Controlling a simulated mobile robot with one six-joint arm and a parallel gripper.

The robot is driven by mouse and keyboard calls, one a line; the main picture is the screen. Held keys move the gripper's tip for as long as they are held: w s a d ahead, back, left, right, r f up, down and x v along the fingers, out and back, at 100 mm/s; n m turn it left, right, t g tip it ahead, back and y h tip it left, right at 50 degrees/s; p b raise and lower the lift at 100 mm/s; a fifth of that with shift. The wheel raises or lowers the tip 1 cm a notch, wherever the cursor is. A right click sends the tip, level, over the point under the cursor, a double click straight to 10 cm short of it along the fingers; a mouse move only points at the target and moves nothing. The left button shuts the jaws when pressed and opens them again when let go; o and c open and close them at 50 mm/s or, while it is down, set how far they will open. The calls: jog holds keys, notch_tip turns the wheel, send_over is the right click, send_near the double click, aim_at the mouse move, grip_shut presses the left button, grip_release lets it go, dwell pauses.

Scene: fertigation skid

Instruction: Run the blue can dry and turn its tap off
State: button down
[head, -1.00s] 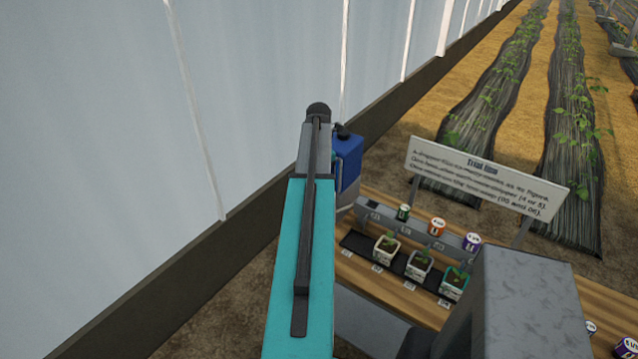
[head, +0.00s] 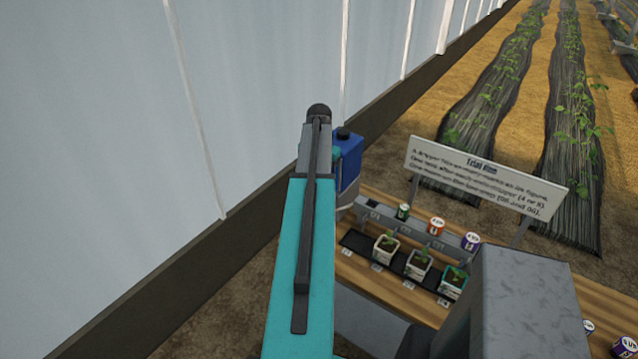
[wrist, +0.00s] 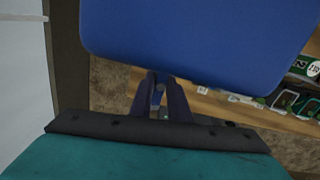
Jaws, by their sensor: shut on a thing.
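The blue can (head: 348,163), with a black cap on top, shows just right of my arm's end in the head view. In the wrist view the blue can (wrist: 200,40) fills the top, very close. My gripper (wrist: 159,82) has its dark fingers close together at the can's lower edge, shut on the can. The exact grip point is hidden behind the can's edge. In the head view my arm hides the gripper. No tap can be made out in either view.
A pale rounded thing (head: 346,196) shows below the can. A wooden bench (head: 377,312) carries potted seedlings (head: 420,264) and small cans on a grey rail. A sign board (head: 486,180) stands behind it. A pale wall (head: 110,130) runs along the left.

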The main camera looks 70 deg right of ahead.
jog(key=shift+f, duration=0.7)
jog(key=c, duration=1.8)
grip_release()
jog(key=shift+c, duration=0.2)
jog(key=shift+o, duration=1)
jog(key=shift+w+d+f, duration=0.2)
jog(key=shift+d+f, duration=0.15)
jog(key=shift+d, duration=0.15)
jog(key=shift+s+a+r, duration=0.1)
jog(key=shift+a+r, duration=0.25)
jog(key=shift+r, duration=0.1)
jog(key=shift+d+r+p, duration=0.2)
jog(key=shift+r+p, duration=0.15)
jog(key=shift+p, duration=0.05)
notch_tip(320, 180, up, 7)
jog(key=p, duration=0.3)
jog(key=shift+f+p, duration=0.1)
jog(key=shift+p, duration=0.3)
jog(key=shift+r, duration=1.25)
jog(key=shift+a, duration=0.1)
